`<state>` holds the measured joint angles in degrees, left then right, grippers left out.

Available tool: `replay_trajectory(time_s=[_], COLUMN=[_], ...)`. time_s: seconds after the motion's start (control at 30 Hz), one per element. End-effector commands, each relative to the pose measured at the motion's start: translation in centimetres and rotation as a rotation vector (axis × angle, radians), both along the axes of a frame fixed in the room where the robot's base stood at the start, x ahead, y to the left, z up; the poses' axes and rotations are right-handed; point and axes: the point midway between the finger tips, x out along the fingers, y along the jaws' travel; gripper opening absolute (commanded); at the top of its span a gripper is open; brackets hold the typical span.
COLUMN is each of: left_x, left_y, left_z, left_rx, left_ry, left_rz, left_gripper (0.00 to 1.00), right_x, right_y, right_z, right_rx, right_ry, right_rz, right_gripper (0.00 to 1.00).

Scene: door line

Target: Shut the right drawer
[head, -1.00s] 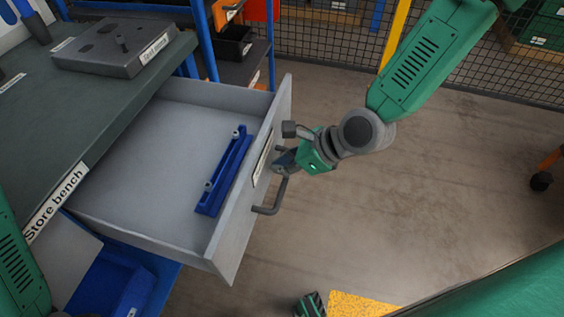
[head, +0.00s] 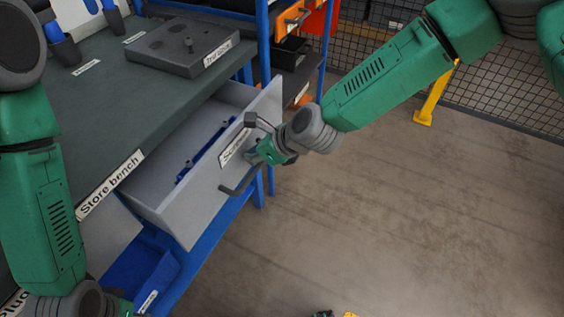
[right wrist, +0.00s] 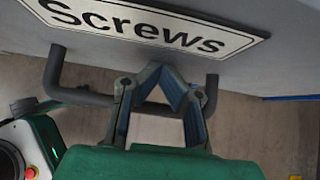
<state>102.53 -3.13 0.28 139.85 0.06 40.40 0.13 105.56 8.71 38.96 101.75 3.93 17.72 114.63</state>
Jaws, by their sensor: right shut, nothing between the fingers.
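The grey drawer (head: 192,212) with a "Screws" label (head: 235,146) stands partly out of the bench. A blue part (head: 207,150) lies inside it. The drawer's dark bar handle (head: 240,186) is on its front; it also shows in the right wrist view (right wrist: 85,97). My right gripper (head: 258,152) is at the drawer front by the handle. In the right wrist view its fingers (right wrist: 168,72) are shut and empty, crossing the handle bar, tips close to the front below the label. My left gripper (head: 115,304) is at the bottom left, mostly cut off; its fingers are hidden.
The dark "Store bench" top (head: 95,110) carries a grey block (head: 185,45) with holes. A blue bin (head: 140,270) sits below the drawer. A blue-framed rack (head: 262,50) and mesh fence (head: 500,85) stand behind.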

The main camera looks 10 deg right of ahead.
Motion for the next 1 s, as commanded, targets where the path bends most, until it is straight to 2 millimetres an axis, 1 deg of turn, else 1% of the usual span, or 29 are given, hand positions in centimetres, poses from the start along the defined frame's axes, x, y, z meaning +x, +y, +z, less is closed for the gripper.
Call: replay_trajectory(time_s=[0.03, 0.2, 0.4, 0.6, 1.0], left_x=[0.0, 0.0, 0.0, 0.0, 0.0], left_y=[0.0, 0.0, 0.0, 0.0, 0.0], left_z=[0.2, 0.4, 0.5, 0.6, 0.6], left_rx=[0.000, 0.000, 0.000, 0.000, 0.000], left_ry=[0.000, 0.000, 0.000, 0.000, 0.000], left_rz=[0.000, 0.000, 0.000, 0.000, 0.000], left_gripper=[0.39, 0.39, 0.39, 0.39, 0.39], right_x=[0.7, 2.7, 4.3, 5.1, 5.2], right_y=[1.3, 4.2, 6.5, 7.6, 7.7], right_z=[0.0, 0.0, 0.0, 0.0, 0.0], right_rx=[0.001, 0.000, 0.000, 0.000, 0.000], right_ry=[-0.002, -0.001, -0.001, -0.001, -0.001], right_rz=[0.002, 0.002, 0.001, 0.001, 0.001], right_gripper=[0.00, 0.00, 0.00, 0.00, 0.00])
